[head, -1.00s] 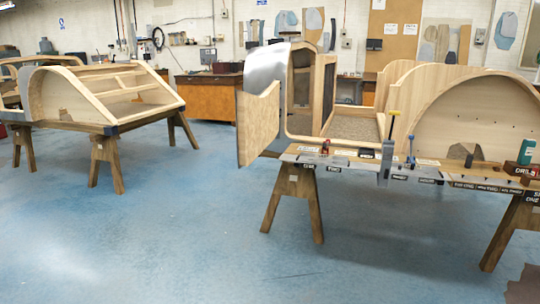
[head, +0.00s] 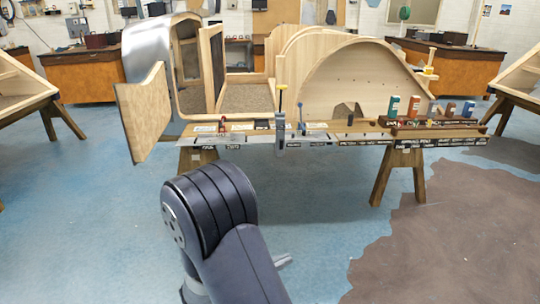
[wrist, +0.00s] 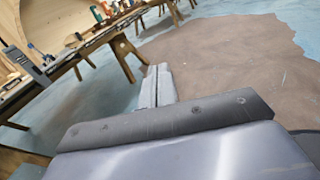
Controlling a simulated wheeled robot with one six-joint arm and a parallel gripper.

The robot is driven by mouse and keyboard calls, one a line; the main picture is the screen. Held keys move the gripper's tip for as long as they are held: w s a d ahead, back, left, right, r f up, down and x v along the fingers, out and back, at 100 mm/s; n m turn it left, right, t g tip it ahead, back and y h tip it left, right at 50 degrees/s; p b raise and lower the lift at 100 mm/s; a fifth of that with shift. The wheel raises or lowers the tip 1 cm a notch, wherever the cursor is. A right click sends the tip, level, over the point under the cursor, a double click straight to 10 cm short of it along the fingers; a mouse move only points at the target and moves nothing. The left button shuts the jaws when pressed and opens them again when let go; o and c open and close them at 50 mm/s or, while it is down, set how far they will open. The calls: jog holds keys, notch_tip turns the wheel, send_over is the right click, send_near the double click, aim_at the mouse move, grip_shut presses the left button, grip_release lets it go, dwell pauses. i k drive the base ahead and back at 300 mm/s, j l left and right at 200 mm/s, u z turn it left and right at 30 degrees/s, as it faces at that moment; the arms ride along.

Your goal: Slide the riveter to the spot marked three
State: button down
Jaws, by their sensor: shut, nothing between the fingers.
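The bench strip (head: 345,139) along the front of the wooden bodyframe carries several small tools and dark number labels too small to read surely, so I cannot tell which marks three. I cannot tell for certain which tool is the riveter. A grey upright tool with a yellow top (head: 281,128) overhangs the strip's front edge. A blue-topped tool (head: 300,116) stands just right of it, and a small red tool (head: 222,126) stands to its left. In the wrist view my gripper (wrist: 158,72) is shut and empty over the floor, well apart from the bench.
Coloured boxes (head: 414,106) stand in a dark rack at the strip's right end. Wooden trestle legs (head: 397,172) hold the bench up. Other frames stand at the far left and right. The blue floor (head: 90,230) before the bench is open, with a brown patch (head: 450,240) at right.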

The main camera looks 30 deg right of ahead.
aim_at(279, 122)
jog(key=i+z, duration=0.2)
jog(key=i, duration=0.35)
jog(key=i+j+z, duration=0.2)
jog(key=i, duration=0.3)
jog(key=i+j+z, duration=0.2)
jog(key=i, duration=0.3)
jog(key=i+j+z, duration=0.15)
jog(key=i+j, duration=0.15)
jog(key=i, duration=0.2)
jog(key=i+j+z, duration=0.2)
jog(key=i+j, duration=0.15)
jog(key=i, duration=0.1)
